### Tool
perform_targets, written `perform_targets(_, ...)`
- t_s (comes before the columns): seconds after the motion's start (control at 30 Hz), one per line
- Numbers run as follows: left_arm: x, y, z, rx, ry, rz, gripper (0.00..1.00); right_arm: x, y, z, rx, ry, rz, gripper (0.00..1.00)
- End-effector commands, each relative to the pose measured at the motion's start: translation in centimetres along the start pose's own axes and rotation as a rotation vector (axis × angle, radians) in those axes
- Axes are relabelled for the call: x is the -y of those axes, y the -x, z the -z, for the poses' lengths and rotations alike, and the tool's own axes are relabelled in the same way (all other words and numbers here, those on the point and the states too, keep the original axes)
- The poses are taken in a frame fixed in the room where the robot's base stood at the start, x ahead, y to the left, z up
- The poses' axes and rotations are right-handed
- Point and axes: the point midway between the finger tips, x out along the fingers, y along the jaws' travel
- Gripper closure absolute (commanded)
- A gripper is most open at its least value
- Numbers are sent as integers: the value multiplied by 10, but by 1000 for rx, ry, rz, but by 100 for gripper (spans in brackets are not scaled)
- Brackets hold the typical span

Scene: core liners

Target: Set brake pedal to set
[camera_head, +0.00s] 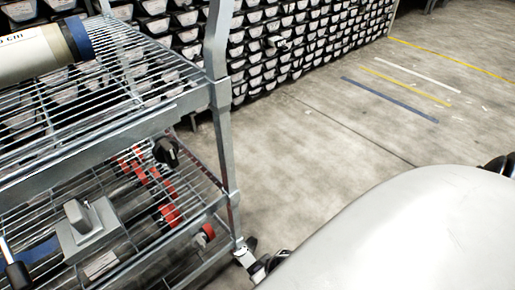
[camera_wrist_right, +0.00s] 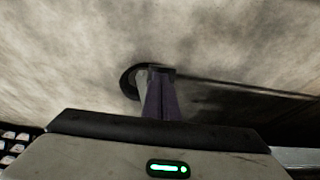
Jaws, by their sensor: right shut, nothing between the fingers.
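The grey wire-shelf cart (camera_head: 224,140) stands at the left of the head view. At the foot of its near right post is a small metal and black part (camera_head: 244,256), which looks like the caster area; I cannot make out the brake pedal's position. My right gripper (camera_wrist_right: 161,72) is shut and empty in the right wrist view, pointing over the concrete floor. A dark curved thing (camera_wrist_right: 128,84) shows just left of its fingertips, perhaps a caster wheel or pedal; I cannot tell whether they touch. My left gripper is not in view.
A large core tube (camera_head: 40,52) with a blue end lies on the top shelf. The lower shelf holds a grey block (camera_head: 88,228) and red and dark items. A wall of stacked trays (camera_head: 290,45) stands behind.

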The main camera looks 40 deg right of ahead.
Motion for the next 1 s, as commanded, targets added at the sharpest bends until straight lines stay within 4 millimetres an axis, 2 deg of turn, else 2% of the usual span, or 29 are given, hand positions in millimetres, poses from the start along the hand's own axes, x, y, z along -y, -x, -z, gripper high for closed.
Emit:
perform_targets(0.47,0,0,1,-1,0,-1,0,1,-9,-5,-1,1,1,100)
perform_targets(0.87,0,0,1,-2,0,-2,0,1,-9,-5,-1,2,1,100)
perform_targets(1.0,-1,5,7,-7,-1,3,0,1,-3,-4,0,2,2,100)
